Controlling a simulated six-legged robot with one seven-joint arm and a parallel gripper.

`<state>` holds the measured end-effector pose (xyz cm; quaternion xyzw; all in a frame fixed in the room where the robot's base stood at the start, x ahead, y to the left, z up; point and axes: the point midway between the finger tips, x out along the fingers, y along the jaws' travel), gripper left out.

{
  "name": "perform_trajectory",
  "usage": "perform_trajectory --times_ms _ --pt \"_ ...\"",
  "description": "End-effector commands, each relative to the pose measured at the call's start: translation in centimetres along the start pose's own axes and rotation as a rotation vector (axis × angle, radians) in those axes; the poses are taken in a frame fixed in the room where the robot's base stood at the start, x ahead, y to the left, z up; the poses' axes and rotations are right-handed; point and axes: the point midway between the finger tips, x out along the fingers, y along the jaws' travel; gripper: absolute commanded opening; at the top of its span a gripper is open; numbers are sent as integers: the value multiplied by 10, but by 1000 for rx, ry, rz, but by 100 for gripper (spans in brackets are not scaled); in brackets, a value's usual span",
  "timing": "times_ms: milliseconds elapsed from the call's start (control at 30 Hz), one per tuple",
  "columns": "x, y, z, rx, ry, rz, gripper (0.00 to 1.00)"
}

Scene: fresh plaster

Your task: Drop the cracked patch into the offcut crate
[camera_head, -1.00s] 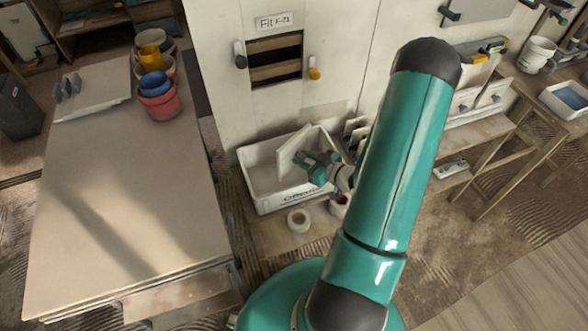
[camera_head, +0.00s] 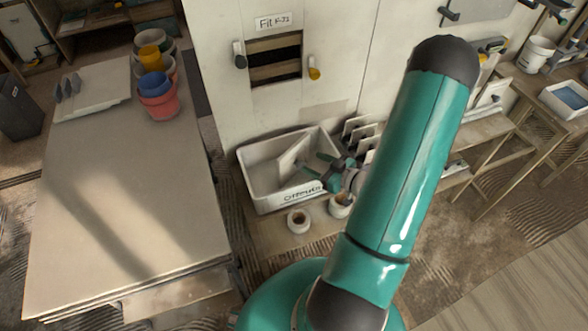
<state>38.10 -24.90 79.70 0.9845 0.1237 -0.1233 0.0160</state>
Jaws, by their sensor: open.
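The offcut crate (camera_head: 256,181) is a white bin with handwriting on its front, standing on a low bench below the wall opening. A pale flat panel (camera_head: 293,156), which looks like the patch, leans tilted inside the crate. Any crack in it is too small to see. My gripper (camera_head: 328,170) is open at the right end of the crate, just right of the panel, and appears apart from it. My teal arm hides the area to the right of the gripper.
Two small round pots, one the left pot (camera_head: 299,220), stand in front of the crate. Several upright pale panels (camera_head: 360,130) stand in a rack right of it. The wall opening (camera_head: 274,59) has slats showing. A large table (camera_head: 120,210) with stacked buckets (camera_head: 158,95) is at left.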

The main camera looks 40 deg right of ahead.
Motion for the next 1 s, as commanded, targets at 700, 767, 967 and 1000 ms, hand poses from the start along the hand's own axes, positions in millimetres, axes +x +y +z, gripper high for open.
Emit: perform_trajectory --times_ms 700,767,967,1000 --pt "-86 0 0 1 1 0 54" --pt "-86 0 0 1 1 0 54" --pt "-86 0 0 1 0 0 54" --pt "-86 0 0 0 0 0 54"
